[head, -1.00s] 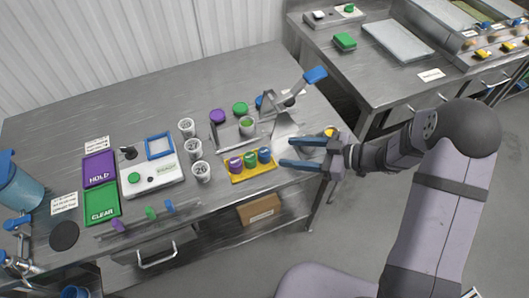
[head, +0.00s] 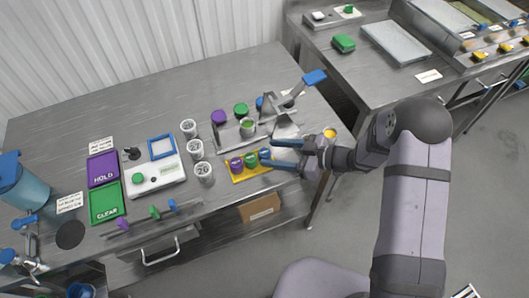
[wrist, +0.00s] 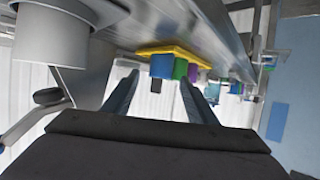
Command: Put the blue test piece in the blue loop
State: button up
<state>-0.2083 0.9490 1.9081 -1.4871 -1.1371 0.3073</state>
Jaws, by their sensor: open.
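The blue test piece (head: 265,154) stands upright at the right end of a yellow holder (head: 238,178), beside a green piece (head: 250,160) and a purple piece (head: 236,164). My gripper (head: 268,152) is open, with its fingertips at the blue piece in the head view. In the wrist view the blue piece (wrist: 162,66) shows beyond and between the fingertips (wrist: 159,77), so no contact is visible. A small blue item (head: 172,205) also sits on the front rail; I cannot tell which is the loop.
Several white cups (head: 196,150) stand between the white device (head: 157,178) and the holder. Purple and green trays (head: 107,202) lie at the left. A metal stand with a blue-handled lever (head: 314,77) rises behind my gripper. The table's back middle is clear.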

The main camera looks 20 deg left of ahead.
jog(key=shift+a+f, duration=0.2)
jog(key=shift+a, duration=0.25)
jog(key=c, duration=1.3)
jog(key=shift+o, duration=0.2)
jog(key=shift+r, duration=0.2)
notch_tip(320, 180, up, 10)
jog(key=b, duration=0.1)
jog(key=shift+f+b, duration=0.2)
jog(key=shift+b, duration=0.1)
